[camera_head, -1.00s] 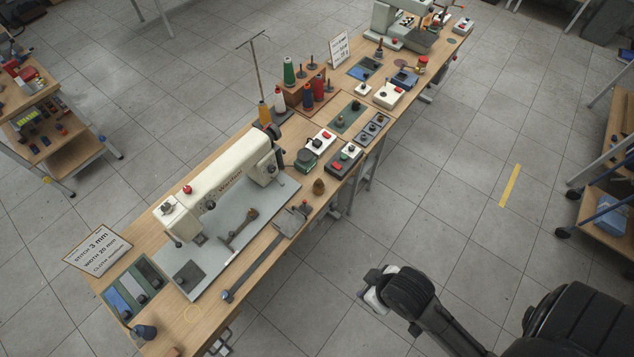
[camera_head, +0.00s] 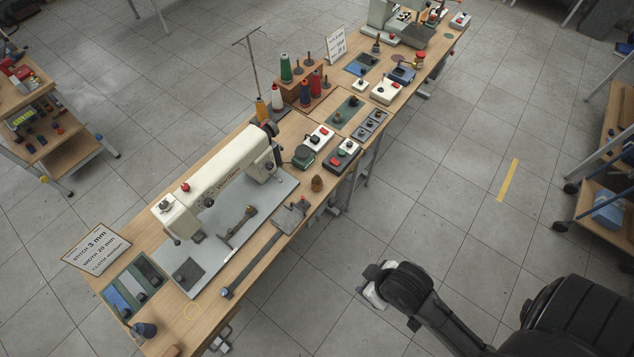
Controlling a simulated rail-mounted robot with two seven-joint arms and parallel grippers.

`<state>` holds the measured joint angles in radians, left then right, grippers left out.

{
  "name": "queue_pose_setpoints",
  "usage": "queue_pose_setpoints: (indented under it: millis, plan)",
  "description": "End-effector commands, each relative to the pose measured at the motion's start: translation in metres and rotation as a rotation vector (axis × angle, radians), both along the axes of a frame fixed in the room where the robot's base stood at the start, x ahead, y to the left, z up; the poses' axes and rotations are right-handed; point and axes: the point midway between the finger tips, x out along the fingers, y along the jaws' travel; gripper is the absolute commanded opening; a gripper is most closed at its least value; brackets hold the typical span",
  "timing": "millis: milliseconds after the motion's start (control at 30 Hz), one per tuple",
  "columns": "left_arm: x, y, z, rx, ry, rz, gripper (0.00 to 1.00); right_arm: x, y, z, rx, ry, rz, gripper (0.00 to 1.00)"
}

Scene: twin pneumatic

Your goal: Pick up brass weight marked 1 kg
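A small brass-brown weight with a knob on top (camera_head: 317,184) stands upright near the front edge of the long wooden table, right of the sewing machine's bed plate. Its marking is too small to read. My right gripper (camera_head: 370,291) is over the floor in front of the table, below and right of the weight and well apart from it. Its fingers are too small and hidden by the wrist to tell their opening. My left gripper is out of view.
The cream sewing machine (camera_head: 222,184) stands left of the weight. Control boxes with red and green buttons (camera_head: 342,155) are just behind it, and a grey clamp-like fixture (camera_head: 289,217) is in front-left. Thread cones (camera_head: 286,69) stand farther back.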

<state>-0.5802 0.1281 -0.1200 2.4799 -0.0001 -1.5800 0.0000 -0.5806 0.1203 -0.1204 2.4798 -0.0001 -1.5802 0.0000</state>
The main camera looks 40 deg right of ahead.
Motion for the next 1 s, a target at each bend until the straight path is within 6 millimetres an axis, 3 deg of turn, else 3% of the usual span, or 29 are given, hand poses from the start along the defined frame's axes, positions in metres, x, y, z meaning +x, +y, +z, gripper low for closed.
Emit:
queue_pose_setpoints:
  millis: [67, 833, 1000]
  plan:
    - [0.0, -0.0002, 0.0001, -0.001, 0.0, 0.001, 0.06, 0.0, -0.0001, 0.0, 0.0, 0.0, 0.0, 0.58]
    - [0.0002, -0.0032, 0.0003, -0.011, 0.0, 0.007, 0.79, 0.0001, -0.0002, 0.0, 0.0, 0.0, 0.0, 0.58]
    - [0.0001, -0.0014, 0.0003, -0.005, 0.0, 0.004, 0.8, 0.0001, -0.0002, 0.0001, 0.0, 0.0, 0.0, 0.58]
